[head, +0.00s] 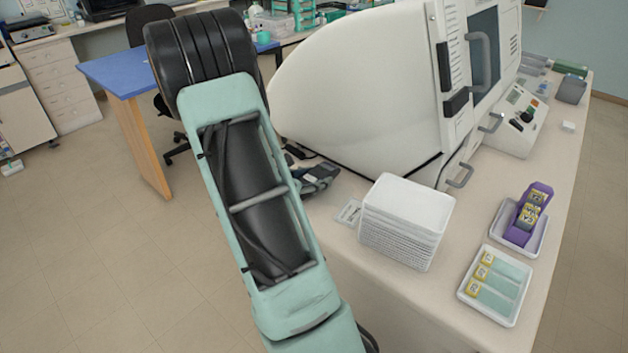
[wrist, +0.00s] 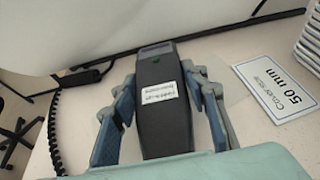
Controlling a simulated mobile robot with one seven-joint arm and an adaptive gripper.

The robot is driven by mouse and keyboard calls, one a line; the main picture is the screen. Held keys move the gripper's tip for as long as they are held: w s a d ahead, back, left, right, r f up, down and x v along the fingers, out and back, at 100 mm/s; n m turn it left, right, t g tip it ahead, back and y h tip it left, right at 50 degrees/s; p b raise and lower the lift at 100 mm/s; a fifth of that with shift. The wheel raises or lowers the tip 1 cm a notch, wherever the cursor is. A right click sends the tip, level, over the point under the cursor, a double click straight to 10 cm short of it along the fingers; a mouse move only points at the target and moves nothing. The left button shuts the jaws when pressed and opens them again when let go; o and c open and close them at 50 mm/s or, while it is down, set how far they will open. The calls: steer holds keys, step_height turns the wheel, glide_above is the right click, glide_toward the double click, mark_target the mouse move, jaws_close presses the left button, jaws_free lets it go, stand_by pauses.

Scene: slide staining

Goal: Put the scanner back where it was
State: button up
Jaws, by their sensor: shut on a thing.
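The scanner (wrist: 158,105) is a dark hand-held device with a white label, seen in the middle of the wrist view. My gripper (wrist: 158,78) has its blue-padded fingers on either side of the scanner and is shut on it. In the head view my arm hides most of the gripper, and only part of it (head: 320,175) shows beside the large white machine. The scanner's underside is hidden, so I cannot tell whether it touches the bench.
A coiled black cable (wrist: 54,130) lies left of the scanner. A printed "50 mm" card (wrist: 277,86) lies to its right. The white machine (head: 360,85) stands close behind. A stack of white trays (head: 405,220) and slide trays (head: 495,287) stand on the bench.

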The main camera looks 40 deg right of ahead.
steer(key=shift+f, duration=0.3)
steer(key=shift+f, duration=0.15)
steer(key=o, duration=1.3)
steer(key=shift+c, duration=0.2)
steer(key=shift+a+r, duration=0.25)
steer(key=shift+a, duration=0.05)
steer(key=v, duration=1.1)
steer(key=shift+s+a, duration=0.1)
steer(key=shift+a, duration=0.1)
steer(key=shift+a+r, duration=0.1)
